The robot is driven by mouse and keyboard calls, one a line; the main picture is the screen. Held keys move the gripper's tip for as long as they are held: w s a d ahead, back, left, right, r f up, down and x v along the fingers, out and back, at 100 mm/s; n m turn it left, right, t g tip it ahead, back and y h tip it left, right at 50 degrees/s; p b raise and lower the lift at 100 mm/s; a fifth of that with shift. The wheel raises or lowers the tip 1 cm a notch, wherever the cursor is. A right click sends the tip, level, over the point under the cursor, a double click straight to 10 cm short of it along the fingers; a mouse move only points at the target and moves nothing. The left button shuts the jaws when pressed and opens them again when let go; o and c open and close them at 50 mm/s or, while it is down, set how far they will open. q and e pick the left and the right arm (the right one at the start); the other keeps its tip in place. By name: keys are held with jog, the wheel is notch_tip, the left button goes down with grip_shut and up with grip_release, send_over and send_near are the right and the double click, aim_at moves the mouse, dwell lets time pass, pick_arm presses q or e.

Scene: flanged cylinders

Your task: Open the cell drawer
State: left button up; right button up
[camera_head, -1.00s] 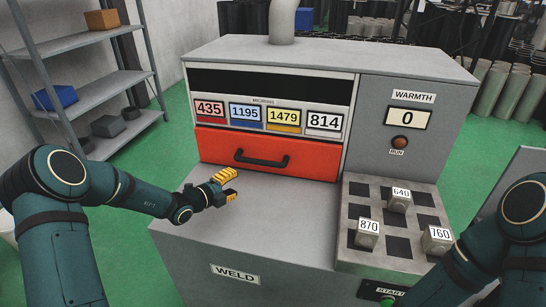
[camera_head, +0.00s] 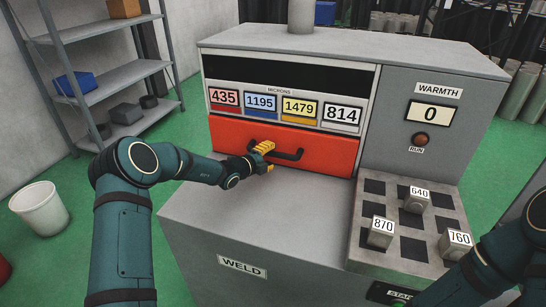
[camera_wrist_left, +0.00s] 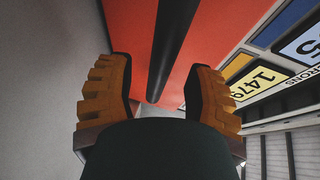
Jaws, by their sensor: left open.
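The cell drawer (camera_head: 330,152) has a red front and looks closed, flush in the grey machine under a row of number labels. Its black bar handle (camera_head: 289,155) runs across the front. My left gripper (camera_head: 266,158) has yellow fingers and is at the left part of the handle. In the left wrist view, the gripper (camera_wrist_left: 158,95) is open, with the black handle (camera_wrist_left: 170,45) between and just ahead of its fingers, and the red drawer front (camera_wrist_left: 215,25) behind. I cannot tell whether the fingers touch the handle. My right gripper is out of view.
The grey worktop (camera_head: 260,205) before the drawer is clear. At right, a checkered tray (camera_head: 415,250) holds blocks marked 640, 870 and 760. A WARMTH display (camera_head: 430,113) reads 0. Shelves (camera_head: 105,85) and a white bin (camera_head: 40,210) stand at left.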

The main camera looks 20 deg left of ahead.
pick_arm(q)
jog(key=shift+x, duration=1.05)
grip_shut()
